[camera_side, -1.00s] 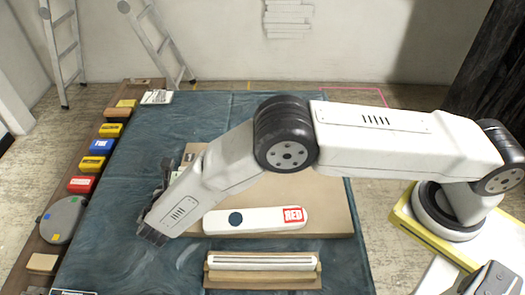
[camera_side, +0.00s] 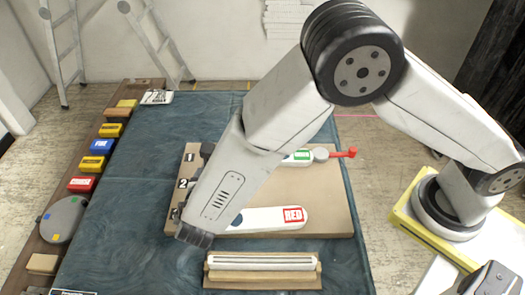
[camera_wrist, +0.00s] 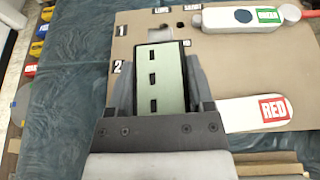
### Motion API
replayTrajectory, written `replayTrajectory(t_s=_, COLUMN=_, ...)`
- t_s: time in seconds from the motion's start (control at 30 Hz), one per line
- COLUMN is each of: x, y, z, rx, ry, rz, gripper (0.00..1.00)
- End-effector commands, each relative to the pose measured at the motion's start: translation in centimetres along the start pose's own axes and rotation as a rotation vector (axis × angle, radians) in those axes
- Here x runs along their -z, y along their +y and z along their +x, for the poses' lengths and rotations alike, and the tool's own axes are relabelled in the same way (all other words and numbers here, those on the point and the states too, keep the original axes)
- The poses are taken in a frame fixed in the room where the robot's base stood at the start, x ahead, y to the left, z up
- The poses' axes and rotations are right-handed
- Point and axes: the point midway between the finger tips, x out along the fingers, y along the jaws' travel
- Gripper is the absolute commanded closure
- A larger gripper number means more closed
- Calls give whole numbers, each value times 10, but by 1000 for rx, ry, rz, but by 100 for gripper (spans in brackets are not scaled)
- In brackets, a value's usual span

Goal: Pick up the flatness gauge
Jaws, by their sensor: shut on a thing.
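My gripper (camera_wrist: 158,72) is shut on a pale green block (camera_wrist: 160,90) with dark sides and several dark slots down its face. I take this to be the flatness gauge, but no name on it is legible. In the wrist view the block shows between the two grey fingers, over the row marked 2 of the tan board (camera_wrist: 250,70). In the side view my wrist hides the block and most of the fingers. I cannot tell its height above the board.
A white piece labelled RED (camera_side: 270,219) lies on the board; a green-labelled piece (camera_side: 299,156) with a red end is at the back. A wooden holder (camera_side: 262,278) with a white bar stands in front. Coloured blocks line the left shelf. The blue cloth's left side is clear.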

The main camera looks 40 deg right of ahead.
Motion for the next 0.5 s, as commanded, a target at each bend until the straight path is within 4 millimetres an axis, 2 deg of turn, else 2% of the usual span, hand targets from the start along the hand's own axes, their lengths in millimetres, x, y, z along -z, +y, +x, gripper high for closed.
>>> replayTrajectory(t_s=0.23, x=-6, y=-20, z=-11, rx=0, ry=-1, rz=1, gripper=100)
replayTrajectory(t_s=0.5, x=-8, y=-27, z=-15, rx=0, ry=-1, rz=1, gripper=100)
